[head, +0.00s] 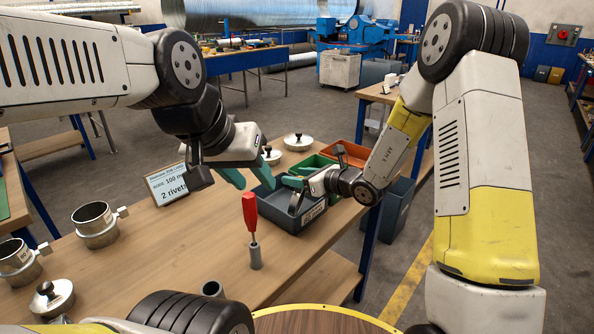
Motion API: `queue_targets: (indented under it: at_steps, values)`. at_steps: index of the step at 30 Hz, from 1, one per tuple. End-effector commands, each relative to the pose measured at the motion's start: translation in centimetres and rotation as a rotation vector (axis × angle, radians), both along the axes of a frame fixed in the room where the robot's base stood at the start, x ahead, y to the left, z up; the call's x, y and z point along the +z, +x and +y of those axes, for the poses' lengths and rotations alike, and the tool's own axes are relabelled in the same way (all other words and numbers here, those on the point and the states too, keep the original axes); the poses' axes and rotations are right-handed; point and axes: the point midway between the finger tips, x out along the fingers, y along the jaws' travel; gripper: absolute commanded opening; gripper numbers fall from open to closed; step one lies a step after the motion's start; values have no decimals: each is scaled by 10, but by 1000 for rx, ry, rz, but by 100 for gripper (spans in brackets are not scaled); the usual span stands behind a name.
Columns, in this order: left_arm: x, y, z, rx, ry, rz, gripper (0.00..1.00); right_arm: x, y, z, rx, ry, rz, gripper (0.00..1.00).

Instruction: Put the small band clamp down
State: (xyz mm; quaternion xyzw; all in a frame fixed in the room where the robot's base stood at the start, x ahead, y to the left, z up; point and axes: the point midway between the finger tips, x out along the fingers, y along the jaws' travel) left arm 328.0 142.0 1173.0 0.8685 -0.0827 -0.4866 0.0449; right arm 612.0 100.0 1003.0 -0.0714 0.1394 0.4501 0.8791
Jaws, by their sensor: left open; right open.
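Two metal band clamps, each a ring with a side bolt, stand on the left of the wooden table. One band clamp (95,225) is nearer the middle. The other, which looks a little smaller, is the band clamp (18,262) at the left picture edge. My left gripper (249,176) is open above the left side of the grey-blue bin, far to the right of both clamps. My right gripper (297,177) is open over the same bin, its teal fingertips pointing left. I see no clamp in either gripper. The bin's inside is partly hidden.
The grey-blue bin (297,222), a green bin (316,161) and an orange bin (345,152) stand at the right. A red-handled tool (250,212) stands upright before them. A sign (167,186) and knobbed metal lids (298,142) are on the table. The table's middle is clear.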

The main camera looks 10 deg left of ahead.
Motion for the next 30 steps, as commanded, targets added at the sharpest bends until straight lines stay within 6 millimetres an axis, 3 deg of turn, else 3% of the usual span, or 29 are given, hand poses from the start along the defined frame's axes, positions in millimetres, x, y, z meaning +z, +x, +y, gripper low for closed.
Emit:
queue_targets:
  at_steps: [3, 9, 18, 21, 26, 30]
  values:
    - [0, 0, 0, 0, 0, 0, 42, 9, -15, -23, -5, 0, 0, 49]
    - [0, 0, 0, 0, 0, 0, 42, 20, -35, -51, -4, -1, -1, 49]
    - [0, 0, 0, 0, 0, 0, 42, 27, -47, -63, 6, -2, -5, 49]
    - [0, 0, 0, 0, 0, 0, 42, 41, -55, -59, 60, -26, -49, 49]
    - [0, 0, 0, 0, 0, 0, 42, 89, -101, -47, 292, -149, -239, 49]
    - [0, 0, 0, 0, 0, 0, 42, 121, -159, -50, 550, -340, -459, 49]
